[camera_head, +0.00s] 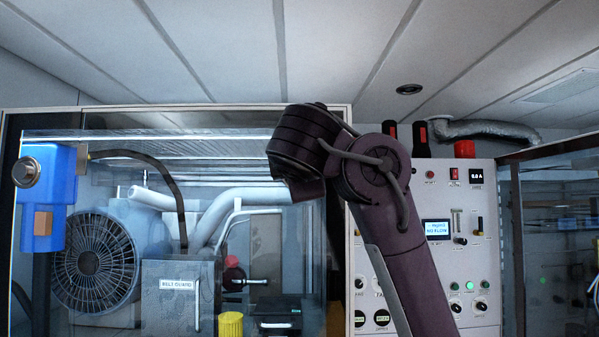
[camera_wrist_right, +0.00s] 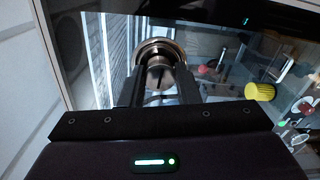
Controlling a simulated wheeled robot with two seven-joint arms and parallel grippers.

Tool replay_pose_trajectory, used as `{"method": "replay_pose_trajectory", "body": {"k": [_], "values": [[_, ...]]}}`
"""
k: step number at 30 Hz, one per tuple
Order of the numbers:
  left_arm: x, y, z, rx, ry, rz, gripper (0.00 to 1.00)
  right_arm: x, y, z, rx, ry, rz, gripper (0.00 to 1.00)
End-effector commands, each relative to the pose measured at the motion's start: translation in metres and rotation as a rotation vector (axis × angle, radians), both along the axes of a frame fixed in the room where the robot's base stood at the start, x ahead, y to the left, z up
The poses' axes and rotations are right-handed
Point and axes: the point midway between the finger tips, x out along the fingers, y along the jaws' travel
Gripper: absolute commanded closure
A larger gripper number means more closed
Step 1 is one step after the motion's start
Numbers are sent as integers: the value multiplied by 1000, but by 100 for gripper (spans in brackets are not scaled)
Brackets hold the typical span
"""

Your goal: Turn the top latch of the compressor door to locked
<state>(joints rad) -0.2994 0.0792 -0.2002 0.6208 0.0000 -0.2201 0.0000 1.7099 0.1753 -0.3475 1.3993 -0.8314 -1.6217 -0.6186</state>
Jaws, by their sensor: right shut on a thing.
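The compressor door (camera_head: 120,240) is a large clear panel in a pale frame with a dark edge; the compressor shows through it. In the right wrist view, the top latch (camera_wrist_right: 160,52) is a round metal knob at the door's dark edge. My right gripper (camera_wrist_right: 161,88) has its two dark fingers shut on the knob, one on each side. The latch's turn angle and any lock marking are not readable. In the head view, my right arm covers the latch and gripper near the door's upper right. My left gripper is not in view.
A control panel (camera_head: 480,258) with knobs and a small screen stands right of the door. A silver duct (camera_head: 485,129) runs above it. Behind the clear door are a fan (camera_head: 95,262), a yellow cap (camera_head: 230,324) and a belt guard (camera_head: 177,305).

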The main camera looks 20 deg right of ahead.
Motion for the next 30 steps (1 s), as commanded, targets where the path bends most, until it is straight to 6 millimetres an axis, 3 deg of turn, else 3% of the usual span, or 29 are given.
{"method": "replay_pose_trajectory", "body": {"k": [21, 22, 27, 30], "values": [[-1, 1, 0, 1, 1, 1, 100, -2, -1, 4, -72, 15, 2, 94], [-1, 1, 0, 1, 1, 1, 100, -2, -1, 4, -72, 15, 2, 70], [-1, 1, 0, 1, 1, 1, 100, -1, 0, 3, -72, 16, 1, 50], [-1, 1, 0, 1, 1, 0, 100, -1, 0, 2, -72, 18, 1, 50]]}}
